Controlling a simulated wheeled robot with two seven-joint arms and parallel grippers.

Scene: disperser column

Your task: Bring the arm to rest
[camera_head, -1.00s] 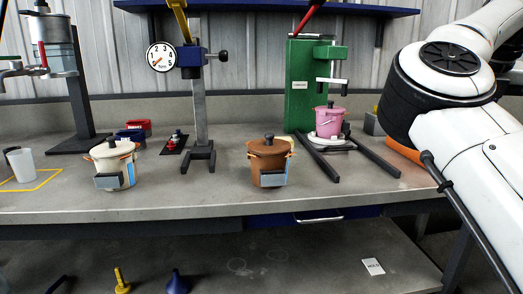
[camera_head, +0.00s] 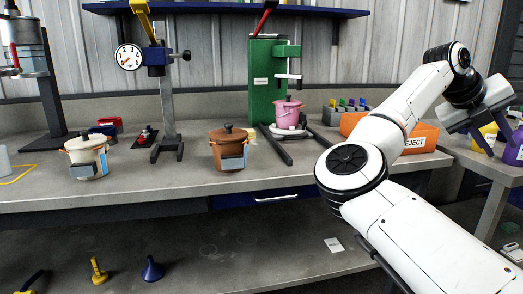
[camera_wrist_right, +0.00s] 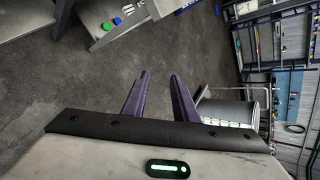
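My right arm reaches up from the lower right in the head view, and its gripper (camera_head: 482,108) is at the far right, over the side table and apart from the pots. In the right wrist view the two purple fingers (camera_wrist_right: 160,90) stand apart with only floor between them, so it is open and empty. My left gripper is not in view. A cream pot (camera_head: 86,156), a brown pot (camera_head: 229,149) and a pink pot (camera_head: 288,112) stand upright on the workbench, the pink one under the green press (camera_head: 266,85).
An orange bin marked REJECT (camera_head: 422,138) stands at the bench's right end, behind my arm. Yellow and purple containers (camera_head: 512,148) stand on the side table. A dial stand (camera_head: 168,100) rises behind the pots. In the wrist view, a grey drum (camera_wrist_right: 230,112) stands beyond the fingers.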

